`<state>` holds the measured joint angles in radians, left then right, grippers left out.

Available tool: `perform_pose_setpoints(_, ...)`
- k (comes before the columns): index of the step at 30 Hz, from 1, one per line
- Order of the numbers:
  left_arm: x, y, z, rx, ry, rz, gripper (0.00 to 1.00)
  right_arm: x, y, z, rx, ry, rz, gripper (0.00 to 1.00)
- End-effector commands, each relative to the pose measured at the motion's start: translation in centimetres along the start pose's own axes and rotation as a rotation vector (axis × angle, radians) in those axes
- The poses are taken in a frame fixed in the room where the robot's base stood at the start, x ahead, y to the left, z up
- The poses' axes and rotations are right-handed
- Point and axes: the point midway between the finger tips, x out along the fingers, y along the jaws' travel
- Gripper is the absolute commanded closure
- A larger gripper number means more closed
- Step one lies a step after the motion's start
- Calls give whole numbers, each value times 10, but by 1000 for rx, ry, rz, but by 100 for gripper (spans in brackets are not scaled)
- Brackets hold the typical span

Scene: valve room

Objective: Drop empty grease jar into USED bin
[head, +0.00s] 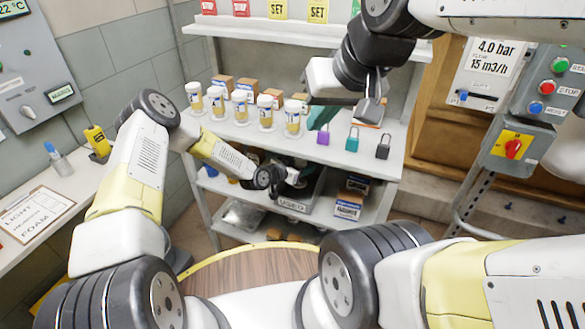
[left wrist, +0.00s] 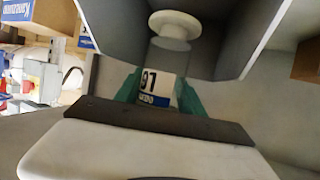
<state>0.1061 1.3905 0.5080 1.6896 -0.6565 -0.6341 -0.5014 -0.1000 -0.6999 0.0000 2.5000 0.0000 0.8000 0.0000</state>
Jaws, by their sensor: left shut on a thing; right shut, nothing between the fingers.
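My left gripper (head: 292,180) reaches into the middle shelf at the grey USED bin (head: 294,206), and its fingers are hard to make out in the head view. In the left wrist view its green fingers (left wrist: 160,92) are shut on the grease jar (left wrist: 167,58), a clear, empty-looking jar with a white lid and a label. Grey bin walls (left wrist: 118,38) show on both sides of the jar. I cannot tell how deep the jar sits relative to the rim. My right gripper (head: 321,117) is shut and empty by the upper shelf, above the padlocks.
Several jars with white lids (head: 265,112) stand on the upper shelf with small boxes behind them. Purple (head: 322,138), teal (head: 352,139) and grey (head: 383,146) padlocks are at the shelf's front edge. Boxes (head: 348,206) stand right of the bin. A round wooden table (head: 255,268) is in front.

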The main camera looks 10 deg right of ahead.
Motion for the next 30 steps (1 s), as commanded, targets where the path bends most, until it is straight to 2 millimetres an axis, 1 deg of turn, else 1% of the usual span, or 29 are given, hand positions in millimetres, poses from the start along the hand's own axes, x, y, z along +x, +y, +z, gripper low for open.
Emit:
perform_pose_setpoints(1,0,0,0,0,0,0,100,0,0,0,0,0,0,100)
perform_pose_setpoints(2,0,0,0,0,0,0,52,0,0,0,0,0,0,100)
perform_pose_setpoints(3,0,0,0,0,0,0,44,0,0,0,0,0,0,100)
perform_pose_setpoints(5,0,0,0,0,0,0,32,0,0,0,0,0,0,100)
perform_pose_setpoints(6,0,0,0,0,0,0,28,0,0,0,0,0,0,100)
perform_pose_setpoints(14,0,0,1,-1,-2,0,28,0,0,0,0,0,0,100)
perform_pose_setpoints(17,-5,0,1,0,-2,0,28,0,0,0,0,0,0,100)
perform_pose_setpoints(20,-19,-1,0,0,-2,0,28,0,0,0,0,0,0,100)
perform_pose_setpoints(27,-60,-1,0,-1,-3,-1,28,0,0,0,0,0,0,100)
perform_pose_setpoints(30,-71,-1,0,-1,-1,-1,28,0,0,0,0,0,0,100)
